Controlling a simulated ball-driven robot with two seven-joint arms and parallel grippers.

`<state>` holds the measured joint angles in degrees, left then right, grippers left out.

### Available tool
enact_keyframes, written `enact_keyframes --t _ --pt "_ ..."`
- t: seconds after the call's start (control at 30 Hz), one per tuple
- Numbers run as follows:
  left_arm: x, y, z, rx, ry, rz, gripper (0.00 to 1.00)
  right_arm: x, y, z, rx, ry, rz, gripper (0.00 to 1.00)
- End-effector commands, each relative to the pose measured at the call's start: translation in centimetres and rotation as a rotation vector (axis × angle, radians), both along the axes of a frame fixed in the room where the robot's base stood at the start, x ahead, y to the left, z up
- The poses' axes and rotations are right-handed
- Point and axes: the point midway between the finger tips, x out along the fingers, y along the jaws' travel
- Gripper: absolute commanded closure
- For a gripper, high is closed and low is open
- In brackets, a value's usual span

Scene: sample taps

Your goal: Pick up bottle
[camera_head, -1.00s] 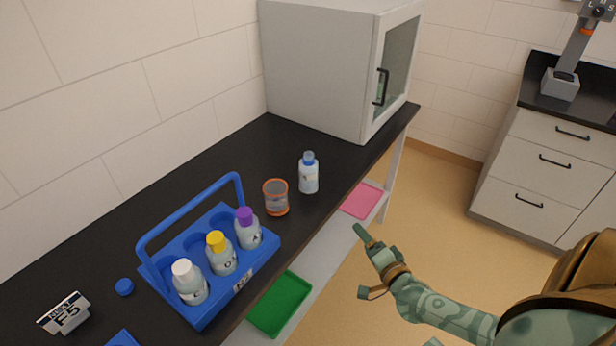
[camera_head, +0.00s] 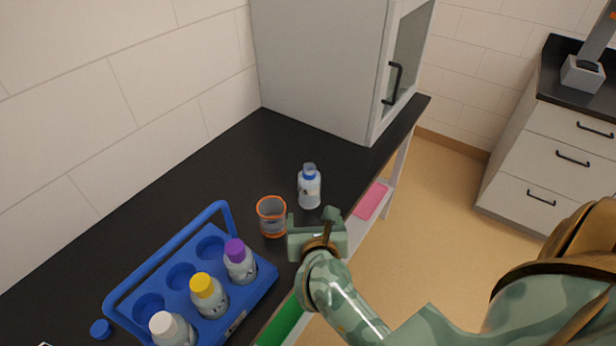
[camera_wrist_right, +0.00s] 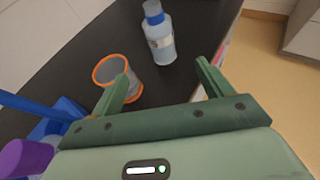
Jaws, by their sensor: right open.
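A clear bottle with a blue neck ring (camera_head: 310,188) stands upright on the black counter, behind and right of an orange-rimmed beaker (camera_head: 272,217). In the right wrist view the bottle (camera_wrist_right: 158,36) stands beyond the open fingers, apart from them, and the beaker (camera_wrist_right: 118,76) is near the left finger. My right gripper (camera_head: 318,222) is open and empty, just in front of the bottle; it also shows in the right wrist view (camera_wrist_right: 162,85). My left gripper is not in view.
A blue carrier (camera_head: 180,277) at lower left holds bottles with white, yellow and purple caps. A grey cabinet (camera_head: 315,65) stands behind on the counter. The counter's middle left is clear.

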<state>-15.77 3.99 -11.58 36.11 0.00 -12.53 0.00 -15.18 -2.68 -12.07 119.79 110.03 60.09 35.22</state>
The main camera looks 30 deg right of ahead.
Motion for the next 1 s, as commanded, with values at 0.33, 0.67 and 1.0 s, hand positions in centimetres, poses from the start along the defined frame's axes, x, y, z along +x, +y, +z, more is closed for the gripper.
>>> enact_keyframes --t 0.33,0.67,1.0 --pt "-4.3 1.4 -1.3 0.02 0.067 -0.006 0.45 6.2 -3.5 -3.1 -0.004 -0.001 -0.001 0.21" --pt "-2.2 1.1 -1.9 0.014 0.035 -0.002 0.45 9.2 -5.2 -4.5 -0.004 0.0 -0.001 0.21" --pt "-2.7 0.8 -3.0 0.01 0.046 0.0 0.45 12.7 -7.3 -6.4 -0.002 0.001 0.0 0.21"
